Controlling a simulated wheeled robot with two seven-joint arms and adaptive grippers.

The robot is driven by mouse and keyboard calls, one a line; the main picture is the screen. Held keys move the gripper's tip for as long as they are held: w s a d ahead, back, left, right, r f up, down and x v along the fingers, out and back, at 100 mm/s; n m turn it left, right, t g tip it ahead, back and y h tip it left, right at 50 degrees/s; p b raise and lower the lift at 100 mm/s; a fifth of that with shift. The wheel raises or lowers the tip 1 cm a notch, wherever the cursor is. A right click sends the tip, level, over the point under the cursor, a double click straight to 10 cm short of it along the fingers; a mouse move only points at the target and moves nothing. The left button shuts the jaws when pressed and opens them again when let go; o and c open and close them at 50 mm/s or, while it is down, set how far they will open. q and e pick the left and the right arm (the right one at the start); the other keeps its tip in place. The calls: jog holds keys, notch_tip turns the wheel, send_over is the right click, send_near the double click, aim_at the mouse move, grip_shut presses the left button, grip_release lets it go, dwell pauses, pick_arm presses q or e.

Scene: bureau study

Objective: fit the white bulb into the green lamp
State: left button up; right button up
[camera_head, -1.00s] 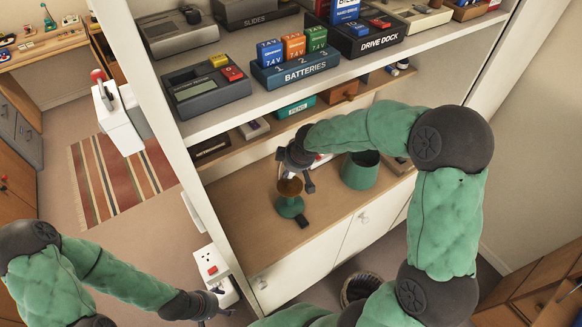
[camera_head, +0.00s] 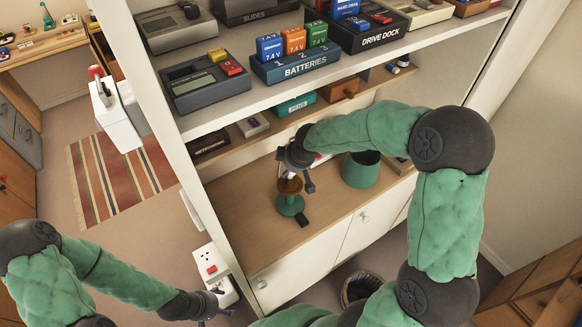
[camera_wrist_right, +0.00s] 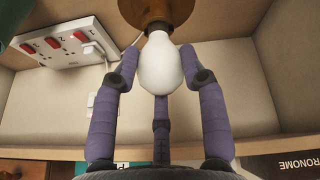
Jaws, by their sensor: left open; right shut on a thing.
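The green lamp (camera_head: 290,206) stands on the wooden shelf, with a brown cup-shaped socket on top. My right gripper (camera_head: 294,181) is over this socket, fingers pointing down. In the right wrist view, my right gripper (camera_wrist_right: 160,85) is shut on the white bulb (camera_wrist_right: 161,68). The bulb's narrow neck meets the brown socket (camera_wrist_right: 158,12); I cannot tell how deep it sits. In the head view the bulb is mostly hidden by my gripper. My left gripper (camera_head: 222,300) is open and empty at lower left, by the cabinet's side.
A green shade-like cone (camera_head: 360,170) stands right of the lamp. A white switched power strip (camera_wrist_right: 65,45) shows in the wrist view. The shelf above holds a battery tray (camera_head: 296,68) and devices. A white wall socket (camera_head: 211,268) is near my left gripper. The shelf's front is clear.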

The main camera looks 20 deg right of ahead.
jog(key=shift+f+b, duration=0.35)
dwell(0.4)
jog(key=shift+b, duration=0.35)
jog(key=shift+m+h+b, duration=0.3)
jog(key=shift+m+b, duration=0.5)
jog(key=shift+b, duration=1.2)
jog(key=shift+m+h+b, duration=0.3)
jog(key=shift+m+b, duration=0.5)
jog(key=shift+b, duration=1)
